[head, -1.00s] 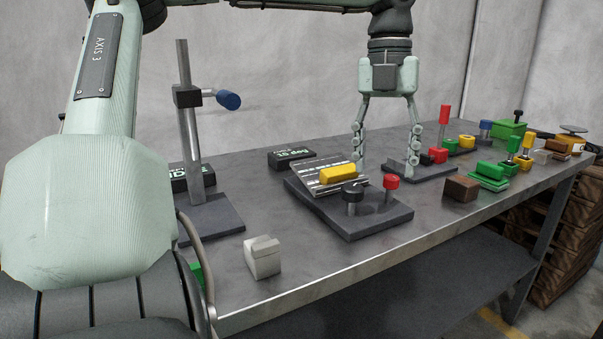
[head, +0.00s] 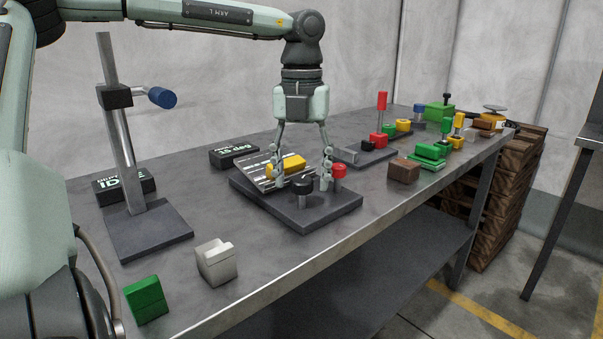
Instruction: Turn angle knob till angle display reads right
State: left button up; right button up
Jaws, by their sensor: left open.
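A dark base plate (head: 335,207) on the bench carries a tilted striped plate (head: 254,181) with a yellow block (head: 293,163) on it. A black knob (head: 302,187) and a red knob (head: 339,171) stand on the base's front part. No label shows which one is the angle knob. A black display box (head: 233,155) with pale characters lies behind; its reading is too small to tell surely. My left gripper (head: 302,182) points down, open and empty, its fingers appearing either side of the black knob. Whether they are level with it or behind it I cannot tell. My right gripper is not in view.
A post stand with a blue handle (head: 161,97) and another display box (head: 124,189) stand at left. A grey block (head: 216,262) and a green block (head: 146,299) lie near the front edge. A brown block (head: 403,171) and several coloured fixtures are at right.

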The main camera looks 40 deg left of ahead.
pick_arm(q)
jog(key=shift+c, duration=0.6)
jog(key=c, duration=1)
